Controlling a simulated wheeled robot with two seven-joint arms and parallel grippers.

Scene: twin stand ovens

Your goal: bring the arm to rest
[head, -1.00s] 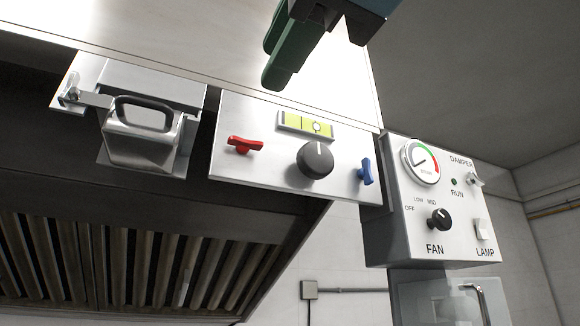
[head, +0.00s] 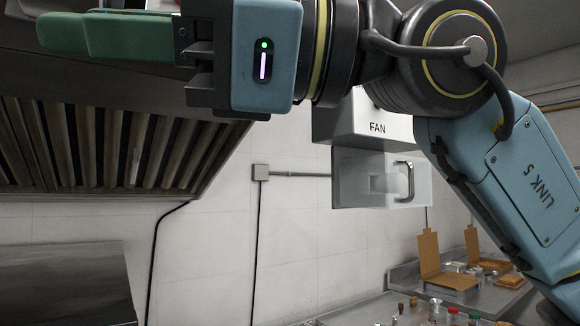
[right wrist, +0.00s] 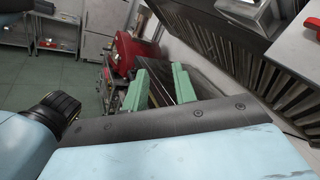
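My right gripper (head: 50,22) reaches across the top of the head view from the right, with its green fingers pointing left, in front of the hood. In the right wrist view its two green fingers (right wrist: 158,80) stand apart, with a clear gap and nothing held between them. My right arm hides most of the control box marked FAN (head: 375,125); only its lower part shows. My left gripper is in neither current view.
The hood's slatted filters (head: 100,150) are below and behind the gripper. A clear-fronted box with a handle (head: 380,180) hangs on the tiled wall. A red rounded object (right wrist: 135,50) shows beyond the fingers.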

